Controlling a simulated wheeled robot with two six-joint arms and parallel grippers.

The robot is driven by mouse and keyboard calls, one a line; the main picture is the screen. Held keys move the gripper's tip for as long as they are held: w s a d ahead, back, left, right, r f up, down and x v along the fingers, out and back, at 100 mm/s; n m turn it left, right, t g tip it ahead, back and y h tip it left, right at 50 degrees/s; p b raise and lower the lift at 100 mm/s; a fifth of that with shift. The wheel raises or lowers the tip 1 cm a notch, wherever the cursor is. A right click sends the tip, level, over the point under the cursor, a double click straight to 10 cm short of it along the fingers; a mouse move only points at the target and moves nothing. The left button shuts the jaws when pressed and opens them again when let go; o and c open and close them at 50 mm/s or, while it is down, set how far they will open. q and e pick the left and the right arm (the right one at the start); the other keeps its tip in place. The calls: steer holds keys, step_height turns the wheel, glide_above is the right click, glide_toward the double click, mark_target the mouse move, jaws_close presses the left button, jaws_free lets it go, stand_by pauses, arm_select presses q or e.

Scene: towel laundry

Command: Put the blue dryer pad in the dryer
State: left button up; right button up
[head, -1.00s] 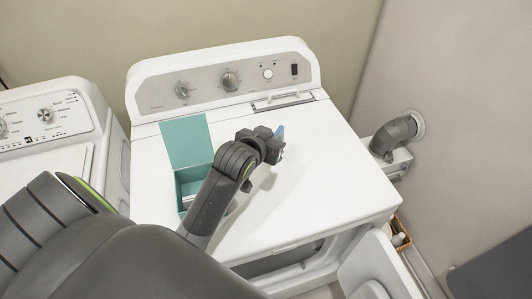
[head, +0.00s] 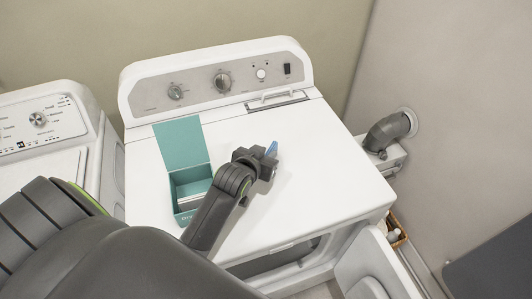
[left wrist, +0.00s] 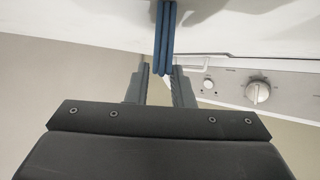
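The blue dryer pad (left wrist: 165,35) is pinched between the fingertips of my left gripper (left wrist: 163,70), extending past them in the left wrist view. In the head view only a small blue piece of the pad (head: 272,149) shows at the tip of my left gripper (head: 267,158), over the dryer's top. The white dryer (head: 335,170) stands in front of me. Its front door (head: 375,262) is open at the lower right, and part of the dark opening (head: 275,262) shows below the top's front edge. My right gripper is not in view.
An open teal box (head: 184,145) with pale contents sits on the dryer's left side. Another white machine (head: 45,125) stands at left. A grey vent duct (head: 388,130) and a basket (head: 397,232) are to the right. The dryer's right top is clear.

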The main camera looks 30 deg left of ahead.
arm_select(q)
steer(key=shift+o, duration=1.2)
